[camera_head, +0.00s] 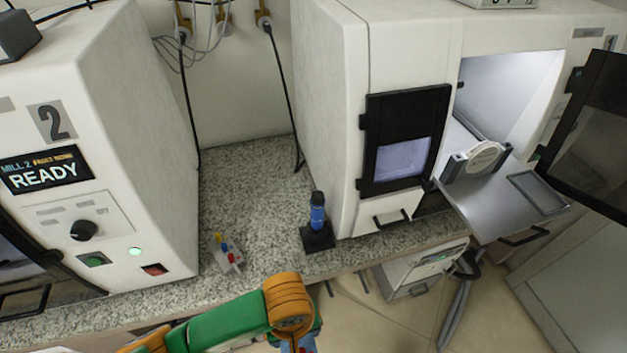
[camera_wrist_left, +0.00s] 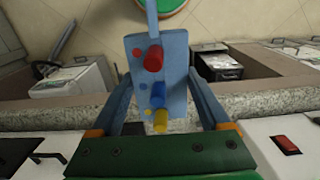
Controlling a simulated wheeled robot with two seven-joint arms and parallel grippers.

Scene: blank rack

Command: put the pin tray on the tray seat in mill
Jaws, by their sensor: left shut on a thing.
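The pin tray (camera_wrist_left: 175,72) is a blue-grey plate with a handle and a red, a blue and a yellow pin. My left gripper (camera_wrist_left: 162,100) is shut on it, with a finger on each side. In the head view my green and orange left arm reaches in at the bottom; only a little blue and red shows below its orange joint. The right mill (camera_head: 335,90) has an open door and a pulled-out metal shelf (camera_head: 490,208) with a dark rectangular outline (camera_head: 538,192), possibly the tray seat. My right gripper is not in view.
A white disc (camera_head: 485,157) stands in a dark holder on the shelf. The open dark door (camera_head: 595,140) juts out at right. On the granite counter (camera_head: 250,190) stand a blue-handled tool (camera_head: 317,215) and another small pinned tray (camera_head: 226,253). Mill 2 (camera_head: 150,130) is at left.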

